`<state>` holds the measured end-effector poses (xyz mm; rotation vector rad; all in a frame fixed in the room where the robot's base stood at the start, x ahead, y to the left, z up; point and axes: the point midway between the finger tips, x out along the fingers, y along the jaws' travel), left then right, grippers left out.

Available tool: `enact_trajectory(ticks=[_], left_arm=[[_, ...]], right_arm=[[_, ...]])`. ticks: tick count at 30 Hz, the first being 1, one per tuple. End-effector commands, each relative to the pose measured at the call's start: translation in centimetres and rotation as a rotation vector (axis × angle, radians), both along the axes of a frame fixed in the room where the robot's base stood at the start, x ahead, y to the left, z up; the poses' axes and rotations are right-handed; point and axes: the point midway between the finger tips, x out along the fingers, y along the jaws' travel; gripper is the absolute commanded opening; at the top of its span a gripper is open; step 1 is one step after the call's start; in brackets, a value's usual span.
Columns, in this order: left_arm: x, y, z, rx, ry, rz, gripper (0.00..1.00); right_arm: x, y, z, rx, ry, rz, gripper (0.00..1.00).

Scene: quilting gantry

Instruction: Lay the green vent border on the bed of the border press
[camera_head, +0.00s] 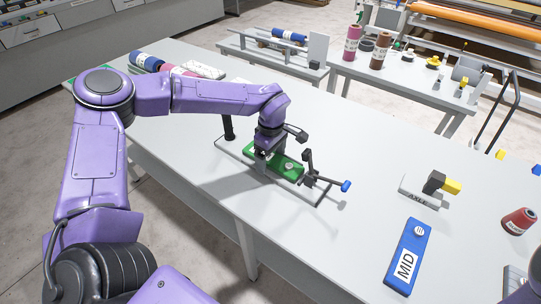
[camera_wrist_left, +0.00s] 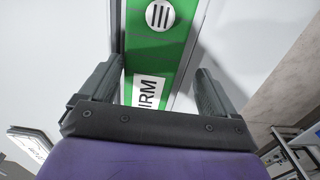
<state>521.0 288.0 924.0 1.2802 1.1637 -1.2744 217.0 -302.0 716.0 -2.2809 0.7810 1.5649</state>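The green border (camera_head: 287,167) lies flat on the bed of the border press (camera_head: 234,151), partly hidden under my left gripper (camera_head: 264,152). In the left wrist view the green border (camera_wrist_left: 156,45) has a white label reading "IRM", partly cut off, and a round white mark with three bars. The left gripper's fingers (camera_wrist_left: 160,92) stand apart on either side of it, with a visible gap at the right finger. The press has a black lever with a blue-tipped handle (camera_head: 345,186) at its right end. My right gripper is not in view.
A labelled block with a yellow-tipped clamp (camera_head: 437,184) and a red spool (camera_head: 518,221) stand further right. Rolls (camera_head: 147,62) lie at the back left. The white table is clear between the press and the blue border.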

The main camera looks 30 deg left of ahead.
Motion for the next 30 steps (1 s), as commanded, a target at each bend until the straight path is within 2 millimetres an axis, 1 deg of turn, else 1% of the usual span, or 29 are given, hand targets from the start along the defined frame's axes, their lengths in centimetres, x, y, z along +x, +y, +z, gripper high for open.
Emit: enact_trajectory(ticks=[1,11,14,17,21,24,27,30], left_arm=[[-0.1,0.0,-0.2,0.000,0.004,0.000,0.93],[-0.1,0.1,-0.2,0.001,0.004,0.000,0.93],[0.0,0.1,0.5,0.001,0.001,0.001,0.93],[0.0,0.0,2.4,0.001,-0.004,0.000,0.93],[-0.1,0.0,6.0,0.001,-0.007,0.001,0.93],[-0.2,0.0,8.2,0.000,-0.006,0.000,0.93],[-0.2,-0.1,9.7,0.001,-0.004,0.000,0.93],[-0.3,-0.1,10.5,0.001,-0.003,-0.001,0.93]], right_arm=[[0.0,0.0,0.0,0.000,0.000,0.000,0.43],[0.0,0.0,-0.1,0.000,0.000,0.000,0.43],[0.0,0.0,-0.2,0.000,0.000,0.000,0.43],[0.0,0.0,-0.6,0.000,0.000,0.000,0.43],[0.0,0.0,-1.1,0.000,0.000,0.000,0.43],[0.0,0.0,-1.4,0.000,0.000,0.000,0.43],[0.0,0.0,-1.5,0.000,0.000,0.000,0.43],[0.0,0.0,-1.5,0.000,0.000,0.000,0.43]])
